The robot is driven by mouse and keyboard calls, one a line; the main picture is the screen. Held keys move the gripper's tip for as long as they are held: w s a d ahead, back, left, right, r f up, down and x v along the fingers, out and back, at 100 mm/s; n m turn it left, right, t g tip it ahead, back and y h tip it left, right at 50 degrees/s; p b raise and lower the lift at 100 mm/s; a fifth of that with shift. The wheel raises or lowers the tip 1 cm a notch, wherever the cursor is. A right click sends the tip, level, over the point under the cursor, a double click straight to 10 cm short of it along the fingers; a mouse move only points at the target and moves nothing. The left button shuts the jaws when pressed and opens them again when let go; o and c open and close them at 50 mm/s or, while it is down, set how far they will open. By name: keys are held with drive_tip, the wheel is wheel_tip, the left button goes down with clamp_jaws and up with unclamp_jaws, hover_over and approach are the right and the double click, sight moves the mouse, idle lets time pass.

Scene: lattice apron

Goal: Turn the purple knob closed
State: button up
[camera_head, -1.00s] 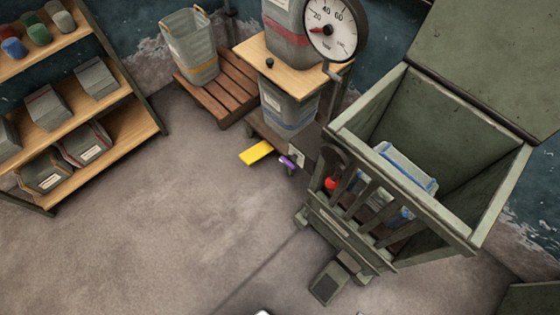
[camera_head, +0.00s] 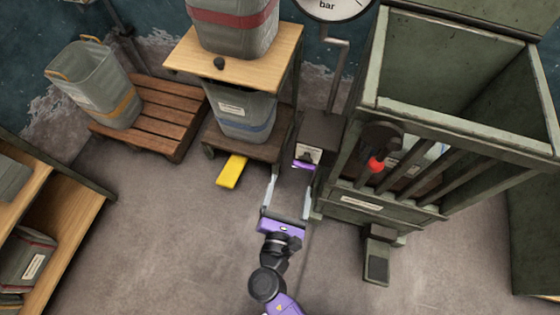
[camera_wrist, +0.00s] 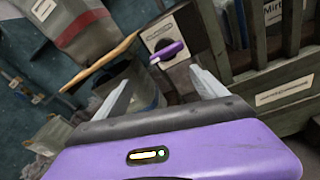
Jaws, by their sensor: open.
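The purple knob (camera_head: 303,165) is a bar-shaped handle on a pale plate on the front of a dark box, below the gauge. In the wrist view the purple knob (camera_wrist: 167,51) lies slightly tilted on its plate, straight ahead between the fingers. My gripper (camera_head: 291,184) is open and empty, its two pale fingers pointing at the knob from the near side. In the wrist view my gripper (camera_wrist: 158,88) frames the knob, with the fingers short of it and apart from it.
A yellow pedal (camera_head: 231,171) juts out left of the knob. A green slatted crate (camera_head: 375,203) with a red ball knob (camera_head: 376,165) stands close on the right. A gauge (camera_head: 334,6) is above. A wooden pallet (camera_head: 165,125) stands farther left. The floor in front is clear.

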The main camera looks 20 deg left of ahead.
sight(303, 168)
drive_tip(key=shift+w+d+r+n+t+h+b, duration=0.1)
drive_tip(key=shift+w+d+r+n+t+h, duration=0.25)
drive_tip(key=shift+w, duration=0.9)
drive_tip(key=shift+w+d+r+n+t+h+b, duration=0.1)
drive_tip(key=shift+w+d+r+n, duration=0.25)
drive_tip(key=shift+w, duration=0.85)
drive_tip(key=shift+w+d+r+n+t+h+b, duration=0.15)
drive_tip(key=shift+w+d+n+h, duration=0.25)
drive_tip(key=shift+w, duration=0.85)
drive_tip(key=shift+a, duration=0.1)
drive_tip(key=shift+c, duration=0.2)
drive_tip(key=c, duration=1.3)
drive_tip(key=shift+f, duration=0.1)
